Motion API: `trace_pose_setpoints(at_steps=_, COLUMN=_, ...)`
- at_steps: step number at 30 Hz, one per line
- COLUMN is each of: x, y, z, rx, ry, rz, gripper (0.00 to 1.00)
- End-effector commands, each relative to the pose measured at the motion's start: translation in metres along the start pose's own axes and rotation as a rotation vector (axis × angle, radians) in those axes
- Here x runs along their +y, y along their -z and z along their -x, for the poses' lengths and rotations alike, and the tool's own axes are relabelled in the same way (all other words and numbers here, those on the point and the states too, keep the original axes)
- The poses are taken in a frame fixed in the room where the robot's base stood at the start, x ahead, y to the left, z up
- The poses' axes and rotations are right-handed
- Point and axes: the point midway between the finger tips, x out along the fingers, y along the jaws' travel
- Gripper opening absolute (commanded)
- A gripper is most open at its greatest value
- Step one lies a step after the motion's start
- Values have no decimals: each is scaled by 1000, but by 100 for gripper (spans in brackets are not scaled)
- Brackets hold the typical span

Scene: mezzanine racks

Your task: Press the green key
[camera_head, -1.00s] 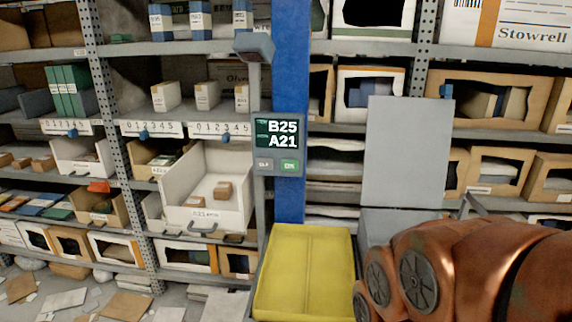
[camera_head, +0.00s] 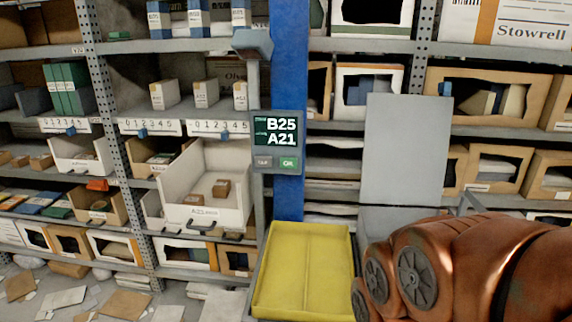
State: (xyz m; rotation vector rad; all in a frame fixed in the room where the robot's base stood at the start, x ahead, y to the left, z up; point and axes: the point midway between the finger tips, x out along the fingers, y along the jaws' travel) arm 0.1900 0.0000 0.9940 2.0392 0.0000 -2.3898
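The green key (camera_head: 289,163) is at the lower right of a small grey terminal (camera_head: 259,147) on a post in front of the blue upright. It bears short light lettering. A grey key (camera_head: 263,162) sits just left of it. The terminal's screen (camera_head: 275,132) reads B25 and A21. Nothing covers the green key. My copper-coloured arm fills the lower right, well to the right of and below the terminal. My gripper is not in this view, so its state does not show.
A yellow tray (camera_head: 304,270), empty, stands below the terminal. A grey upright panel (camera_head: 407,150) stands to its right, behind my arm. An open white bin (camera_head: 205,207) with small boxes juts from the left rack. Papers litter the floor at lower left.

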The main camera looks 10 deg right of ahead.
Motion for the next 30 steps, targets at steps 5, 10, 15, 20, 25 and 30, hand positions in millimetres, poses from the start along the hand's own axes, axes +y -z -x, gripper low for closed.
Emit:
trace_pose_setpoints(at_steps=5, x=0, y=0, z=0, rx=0, ry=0, rz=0, gripper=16)
trace_pose_setpoints(at_steps=10, x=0, y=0, z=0, rx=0, ry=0, rz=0, gripper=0)
trace_pose_setpoints(at_steps=15, x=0, y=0, z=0, rx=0, ry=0, rz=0, gripper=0)
trace_pose_setpoints(at_steps=20, x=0, y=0, z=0, rx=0, ry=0, rz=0, gripper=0)
trace_pose_setpoints(at_steps=25, x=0, y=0, z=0, rx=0, ry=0, rz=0, gripper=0)
trace_pose_setpoints(at_steps=30, x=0, y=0, z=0, rx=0, ry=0, rz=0, gripper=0)
